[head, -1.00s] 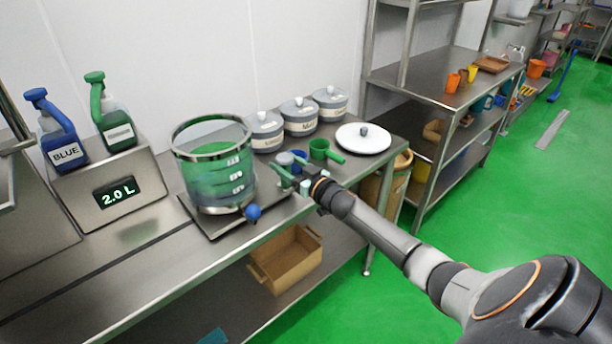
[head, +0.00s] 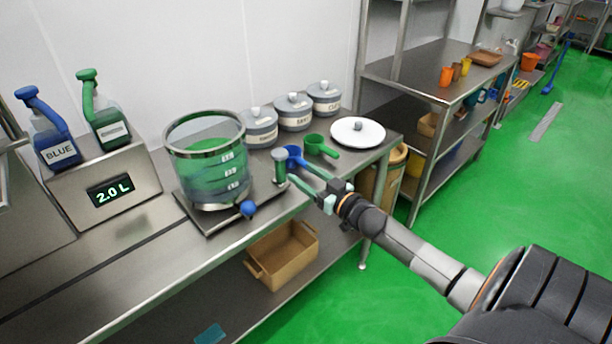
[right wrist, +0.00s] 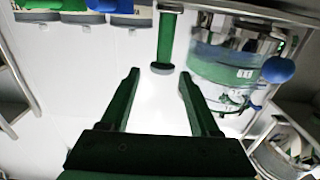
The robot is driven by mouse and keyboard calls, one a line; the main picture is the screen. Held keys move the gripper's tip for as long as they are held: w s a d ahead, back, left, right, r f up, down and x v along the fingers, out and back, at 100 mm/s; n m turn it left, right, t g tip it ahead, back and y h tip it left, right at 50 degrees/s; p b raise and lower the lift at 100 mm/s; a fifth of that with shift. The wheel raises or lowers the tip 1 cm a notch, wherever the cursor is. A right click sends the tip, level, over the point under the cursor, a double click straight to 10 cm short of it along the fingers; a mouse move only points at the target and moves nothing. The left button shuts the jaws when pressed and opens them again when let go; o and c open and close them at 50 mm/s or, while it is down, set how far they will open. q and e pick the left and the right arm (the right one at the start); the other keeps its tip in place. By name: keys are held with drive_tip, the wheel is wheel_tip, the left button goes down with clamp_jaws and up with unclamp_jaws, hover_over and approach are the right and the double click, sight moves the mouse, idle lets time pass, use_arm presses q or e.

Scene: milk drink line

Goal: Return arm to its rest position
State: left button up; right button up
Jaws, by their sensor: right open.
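My right gripper (head: 290,172) is open and empty over the front edge of the steel table; it also shows in the right wrist view (right wrist: 159,78). Its two green fingers are spread towards a small upright green tool with a grey end (head: 279,166). In the right wrist view, this tool (right wrist: 167,38) stands beyond the fingertips with a gap between, and nothing is between the fingers. My right arm reaches in from the lower right, still extended to the table. My left gripper is not in view.
A clear vessel of green liquid (head: 205,165) stands left of the tool. A blue scoop (head: 294,154), a green scoop (head: 318,146), a white lid (head: 357,131) and lidded grey tubs (head: 294,112) are behind. The steel shelf (head: 420,75) stands right; green floor is open.

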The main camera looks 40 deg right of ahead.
idle(0.3)
drive_tip(key=s+a+f+g, duration=0.2)
drive_tip(key=s+a+f, duration=0.3)
drive_tip(key=f, duration=0.2)
drive_tip(key=s+a+f+g, duration=0.2)
drive_tip(key=s+a+f, duration=0.2)
drive_tip(key=a+f, duration=0.25)
drive_tip(key=s+a+f+g+y, duration=0.1)
drive_tip(key=s+a+f+g, duration=0.1)
drive_tip(key=s+a+f, duration=0.2)
drive_tip(key=s+a+f+n+g, duration=0.1)
drive_tip(key=s+a+f, duration=0.3)
drive_tip(key=s+a, duration=0.6)
drive_tip(key=shift+s+a+f+n+g+y, duration=0.3)
drive_tip(key=shift+s+g+y, duration=0.1)
drive_tip(key=shift+s+g, duration=0.55)
